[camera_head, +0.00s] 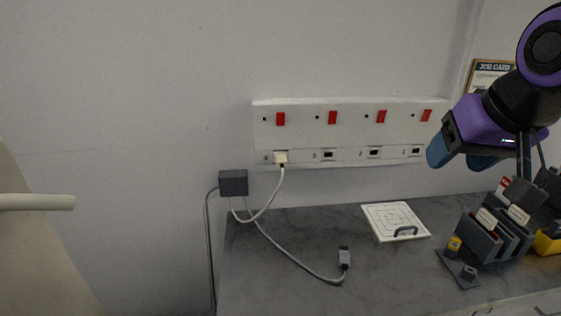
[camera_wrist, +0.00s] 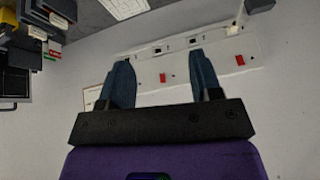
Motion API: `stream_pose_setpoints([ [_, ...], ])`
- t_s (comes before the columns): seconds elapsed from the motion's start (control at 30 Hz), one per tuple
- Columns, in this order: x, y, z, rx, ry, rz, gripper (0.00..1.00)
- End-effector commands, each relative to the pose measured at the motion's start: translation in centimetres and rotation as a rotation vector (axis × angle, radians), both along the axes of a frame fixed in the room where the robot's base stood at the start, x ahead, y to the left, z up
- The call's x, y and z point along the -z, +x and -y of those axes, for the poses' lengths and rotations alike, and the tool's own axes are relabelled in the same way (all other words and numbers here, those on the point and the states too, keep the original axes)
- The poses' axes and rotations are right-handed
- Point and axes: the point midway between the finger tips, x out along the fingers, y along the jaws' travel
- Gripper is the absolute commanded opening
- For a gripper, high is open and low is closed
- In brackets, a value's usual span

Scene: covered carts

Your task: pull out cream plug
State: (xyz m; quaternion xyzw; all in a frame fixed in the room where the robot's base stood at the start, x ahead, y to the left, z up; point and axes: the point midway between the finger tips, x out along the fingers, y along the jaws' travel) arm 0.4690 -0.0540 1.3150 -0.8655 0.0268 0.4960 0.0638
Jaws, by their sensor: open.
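The cream plug (camera_head: 281,158) sits in the socket marked 4, at the left end of the white socket panel (camera_head: 300,131) on the wall. Its cream cable hangs down and curves left towards a grey box. In the wrist view the cream plug (camera_wrist: 233,30) shows at the upper right, beyond my fingers. My gripper (camera_head: 462,158) is at the right in the head view, apart from the panel and well to the right of the plug. In the wrist view my gripper (camera_wrist: 164,80) has its two blue fingers spread with nothing between them.
A grey box (camera_head: 233,183) is on the wall, with a grey connector (camera_head: 344,257) on a cable lying on the counter (camera_head: 290,285). A white square lid with a handle (camera_head: 396,221) lies at the middle. A dark rack (camera_head: 480,238) stands at the right, below my gripper.

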Motion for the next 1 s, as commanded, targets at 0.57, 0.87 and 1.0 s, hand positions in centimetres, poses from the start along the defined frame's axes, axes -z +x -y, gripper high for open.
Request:
stream_pose_setpoints([
  [0.57, 3.2, 15.0, -7.5, 0.444, 0.492, 0.227, 0.58],
  [0.87, 5.8, 20.9, -11.5, 0.663, 0.829, 0.286, 0.58],
  [1.0, 7.3, 23.1, -13.3, 0.766, 1.001, 0.297, 0.58],
])
